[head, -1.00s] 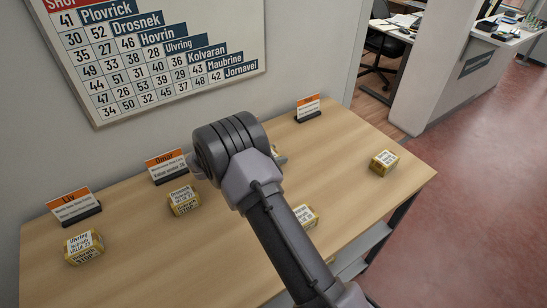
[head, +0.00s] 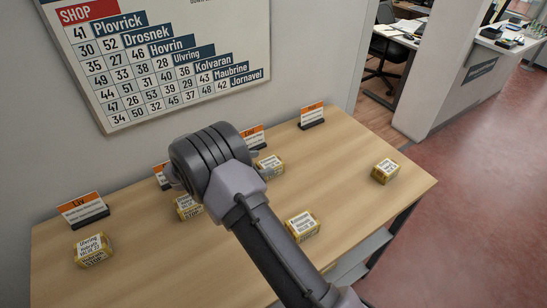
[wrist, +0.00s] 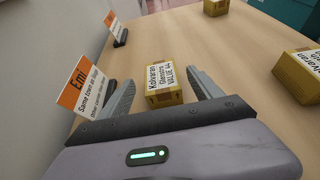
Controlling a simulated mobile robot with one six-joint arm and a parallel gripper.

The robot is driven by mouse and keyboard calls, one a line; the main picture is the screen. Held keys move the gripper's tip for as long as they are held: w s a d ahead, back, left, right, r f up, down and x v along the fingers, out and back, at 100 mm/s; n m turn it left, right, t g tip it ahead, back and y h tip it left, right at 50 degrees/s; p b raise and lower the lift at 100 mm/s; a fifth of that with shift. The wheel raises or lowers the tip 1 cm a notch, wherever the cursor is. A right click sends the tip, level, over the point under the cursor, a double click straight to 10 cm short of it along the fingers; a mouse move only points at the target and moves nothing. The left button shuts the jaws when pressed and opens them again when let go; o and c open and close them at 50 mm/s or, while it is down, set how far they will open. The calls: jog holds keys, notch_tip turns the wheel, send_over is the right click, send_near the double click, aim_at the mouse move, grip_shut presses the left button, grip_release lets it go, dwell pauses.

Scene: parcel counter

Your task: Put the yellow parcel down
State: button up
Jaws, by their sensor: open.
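A yellow parcel (wrist: 164,85) with a white label reading Kolvaran and VALUE 44 sits on the table between the fingers of my gripper (wrist: 164,80) in the wrist view. The fingers are open, with a gap on each side of it. It stands just in front and to the right of the orange-topped Emi sign (wrist: 82,90). In the head view this seems to be the parcel (head: 270,166) right of my wrist, which hides most of my gripper.
Other yellow parcels stand at the left (head: 93,250), partly behind my arm (head: 188,207), at front middle (head: 302,226) and at right (head: 386,171). Name signs line the wall side, including Liv (head: 82,210) and the far one (head: 312,116). The wooden table (head: 345,160) is clear between parcels.

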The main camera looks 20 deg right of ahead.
jog(key=v, duration=0.4)
jog(key=shift+s+r+p, duration=0.1)
jog(key=shift+r+p, duration=0.2)
jog(key=shift+p, duration=0.05)
jog(key=s+d+r+m+g+y, duration=0.25)
jog(key=s+r+m+y, duration=0.45)
jog(key=s+r+m, duration=0.6)
jog(key=s+a+r+m+t+y, duration=0.2)
jog(key=s+a+r+m+y, duration=0.2)
jog(key=s, duration=0.6)
jog(key=s+a+r+m+t+y, duration=0.3)
jog(key=s+a+m+y, duration=0.1)
jog(key=s+m, duration=0.3)
jog(key=s, duration=0.2)
jog(key=shift+s+r+m+t, duration=0.3)
jog(key=shift+s+r+t, duration=0.05)
jog(key=shift+s+r, duration=0.05)
